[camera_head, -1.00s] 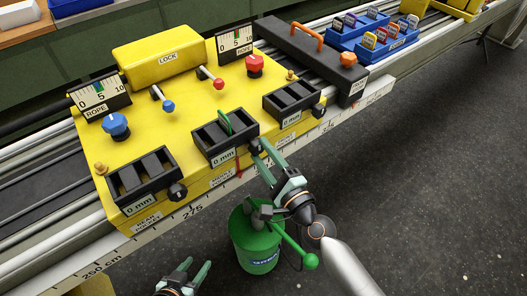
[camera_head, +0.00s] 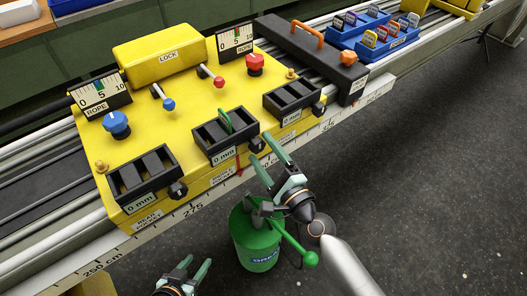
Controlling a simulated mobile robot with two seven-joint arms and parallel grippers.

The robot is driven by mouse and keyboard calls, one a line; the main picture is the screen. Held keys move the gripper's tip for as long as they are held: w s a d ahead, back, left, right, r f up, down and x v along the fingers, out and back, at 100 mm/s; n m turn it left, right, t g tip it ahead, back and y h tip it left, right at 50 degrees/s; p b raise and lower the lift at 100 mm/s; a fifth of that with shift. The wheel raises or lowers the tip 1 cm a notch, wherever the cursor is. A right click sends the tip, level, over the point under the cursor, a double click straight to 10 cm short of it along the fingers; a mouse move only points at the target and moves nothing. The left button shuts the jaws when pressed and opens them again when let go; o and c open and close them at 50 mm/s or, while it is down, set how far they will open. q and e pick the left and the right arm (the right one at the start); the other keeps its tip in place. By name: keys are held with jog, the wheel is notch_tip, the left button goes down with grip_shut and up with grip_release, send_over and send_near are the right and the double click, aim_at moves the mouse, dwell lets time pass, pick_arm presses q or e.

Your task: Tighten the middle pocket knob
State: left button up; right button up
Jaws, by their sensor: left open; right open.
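The middle pocket (camera_head: 212,141) is a black open box on the front edge of the yellow console, with a green clip-like piece (camera_head: 225,121) in it and a "0 mm" label. Its small black knob (camera_head: 257,145) sticks out at the box's right front corner. My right gripper (camera_head: 261,147) is open, its two green-grey fingertips at the knob, one on either side of it in the picture; whether they touch it I cannot tell. My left gripper (camera_head: 192,266) is open and empty, low at the bottom edge, away from the console.
The yellow console (camera_head: 193,110) carries a left pocket (camera_head: 145,178), a right pocket (camera_head: 291,98), levers and red and blue knobs. A green canister (camera_head: 257,240) stands below my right gripper. A black bar (camera_head: 310,55) and blue tray (camera_head: 372,38) lie further right. The dark floor is clear at right.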

jog(key=b+v, duration=0.2)
jog(key=v, duration=1)
jog(key=shift+s+b, duration=0.25)
jog(key=shift+b, duration=0.05)
jog(key=shift+d, duration=0.15)
jog(key=s+d+f+n+g+h+p, duration=0.1)
jog(key=s+d+f+n+g+h, duration=0.2)
jog(key=f+n, duration=0.7)
jog(key=s+d+f+n+g+h+p, duration=0.1)
jog(key=s+d+f+n+g+h, duration=0.2)
jog(key=d+f+n, duration=0.4)
notch_tip(320, 180, down, 3)
jog(key=s+n+g, duration=0.1)
jog(key=s+n, duration=0.1)
jog(key=shift+s+n+h+p, duration=0.3)
jog(key=shift+s+n+h, duration=0.05)
jog(key=shift+n+h, duration=0.05)
